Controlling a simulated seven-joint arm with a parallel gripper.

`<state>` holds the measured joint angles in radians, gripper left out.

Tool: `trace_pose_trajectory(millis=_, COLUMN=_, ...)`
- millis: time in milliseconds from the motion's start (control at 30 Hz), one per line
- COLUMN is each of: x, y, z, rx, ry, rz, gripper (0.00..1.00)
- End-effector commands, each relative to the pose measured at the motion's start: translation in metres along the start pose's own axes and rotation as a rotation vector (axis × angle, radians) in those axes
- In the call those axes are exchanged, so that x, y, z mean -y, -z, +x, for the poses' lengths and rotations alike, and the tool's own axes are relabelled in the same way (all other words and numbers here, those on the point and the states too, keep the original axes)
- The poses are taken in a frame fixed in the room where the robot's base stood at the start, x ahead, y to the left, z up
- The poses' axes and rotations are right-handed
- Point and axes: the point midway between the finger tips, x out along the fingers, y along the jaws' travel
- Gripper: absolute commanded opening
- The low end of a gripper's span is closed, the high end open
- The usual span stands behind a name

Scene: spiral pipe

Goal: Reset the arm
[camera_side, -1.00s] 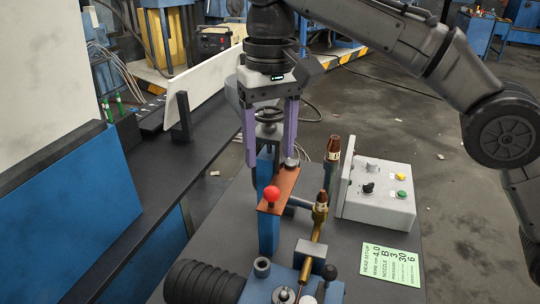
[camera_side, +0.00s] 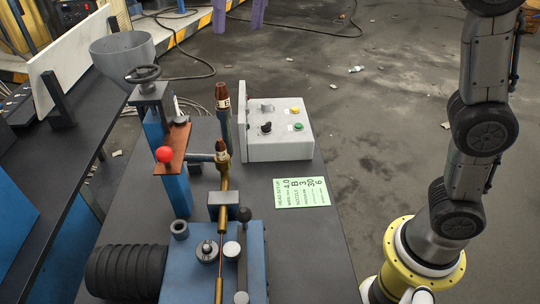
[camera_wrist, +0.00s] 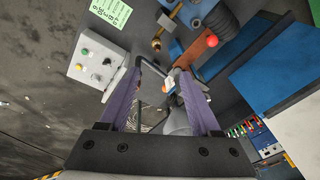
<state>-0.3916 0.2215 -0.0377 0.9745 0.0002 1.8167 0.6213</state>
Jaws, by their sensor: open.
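My gripper (camera_side: 239,14) shows only as two purple fingertips at the top edge of the side view, above and behind the bench. Its body is out of that frame. In the wrist view my gripper (camera_wrist: 160,70) has its two purple fingers spread apart. Nothing appears held; the handwheel and the grey bowl show between and beyond the fingers. My arm links stand on the right of the side view, clear of the bench.
The bench carries a handwheel (camera_side: 144,73), a red knob (camera_side: 165,154) on a copper plate, upright copper-tipped nozzles (camera_side: 222,100), a control box (camera_side: 280,130) and a green card (camera_side: 301,193). A grey bowl (camera_side: 122,50) stands at the back left.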

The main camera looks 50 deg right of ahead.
Motion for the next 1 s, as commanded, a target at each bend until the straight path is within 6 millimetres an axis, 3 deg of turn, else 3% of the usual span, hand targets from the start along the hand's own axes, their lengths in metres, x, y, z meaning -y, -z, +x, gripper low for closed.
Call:
trace_pose_trajectory(millis=33, x=-0.023, y=-0.009, z=-0.009, rx=-0.02, ry=0.006, rz=0.022, gripper=0.64)
trace_pose_trajectory(millis=167, x=-0.07, y=-0.034, z=-0.016, rx=-0.071, ry=0.02, rz=0.049, gripper=0.64)
trace_pose_trajectory(millis=367, x=-0.129, y=-0.081, z=-0.001, rx=-0.149, ry=0.028, rz=0.058, gripper=0.64)
trace_pose_trajectory(millis=567, x=-0.173, y=-0.13, z=0.042, rx=-0.223, ry=0.021, rz=0.033, gripper=0.64)
trace_pose_trajectory(millis=700, x=-0.195, y=-0.163, z=0.085, rx=-0.266, ry=0.008, rz=-0.01, gripper=0.64)
trace_pose_trajectory(millis=900, x=-0.211, y=-0.193, z=0.146, rx=-0.294, ry=-0.011, rz=-0.114, gripper=0.64)
trace_pose_trajectory(millis=1000, x=-0.213, y=-0.197, z=0.169, rx=-0.293, ry=-0.02, rz=-0.174, gripper=0.64)
